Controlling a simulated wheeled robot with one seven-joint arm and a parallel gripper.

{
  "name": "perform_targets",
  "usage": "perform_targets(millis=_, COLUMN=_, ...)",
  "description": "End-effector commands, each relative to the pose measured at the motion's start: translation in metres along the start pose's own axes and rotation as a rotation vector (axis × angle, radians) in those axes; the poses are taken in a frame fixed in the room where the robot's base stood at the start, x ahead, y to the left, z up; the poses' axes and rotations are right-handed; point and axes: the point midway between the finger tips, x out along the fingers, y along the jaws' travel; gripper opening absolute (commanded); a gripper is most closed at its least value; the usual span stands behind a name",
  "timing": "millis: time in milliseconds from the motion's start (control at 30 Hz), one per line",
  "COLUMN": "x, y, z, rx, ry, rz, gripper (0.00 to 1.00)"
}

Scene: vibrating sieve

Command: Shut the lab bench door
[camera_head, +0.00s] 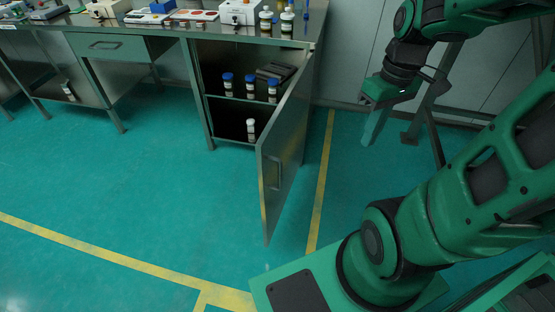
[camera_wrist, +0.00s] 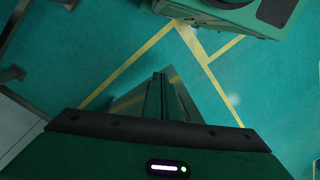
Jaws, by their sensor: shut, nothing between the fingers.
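The lab bench door (camera_head: 288,140) is a grey metal panel standing wide open. It is hinged at the right edge of the cabinet, and its free edge points toward me. A handle (camera_head: 274,173) shows on the door near that edge. The open cabinet (camera_head: 233,122) shows its shelf and several blue-capped bottles. My gripper (camera_head: 369,138) is to the right of the door, apart from it, fingers shut and pointing down with nothing between them. In the wrist view the gripper fingers (camera_wrist: 160,78) are together over the floor. I cannot make out the door in that view.
The bench top (camera_head: 180,33) carries bottles and lab devices. A drawer front (camera_head: 105,45) is left of the cabinet. A metal stand (camera_head: 428,125) is behind my gripper. Green floor with yellow lines (camera_head: 323,180) is clear between the door and my gripper.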

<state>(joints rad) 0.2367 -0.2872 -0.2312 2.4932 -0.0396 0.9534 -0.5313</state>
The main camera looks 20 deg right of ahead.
Motion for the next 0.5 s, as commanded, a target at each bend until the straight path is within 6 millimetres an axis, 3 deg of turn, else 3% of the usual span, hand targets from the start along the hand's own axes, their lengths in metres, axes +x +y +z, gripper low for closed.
perform_targets(millis=200, x=0.036, y=-0.004, z=-0.065, rx=-0.580, ry=0.040, rz=-0.101, gripper=0.00)
perform_targets(millis=500, x=0.095, y=-0.021, z=-0.141, rx=-1.347, ry=0.231, rz=-0.219, gripper=0.00)
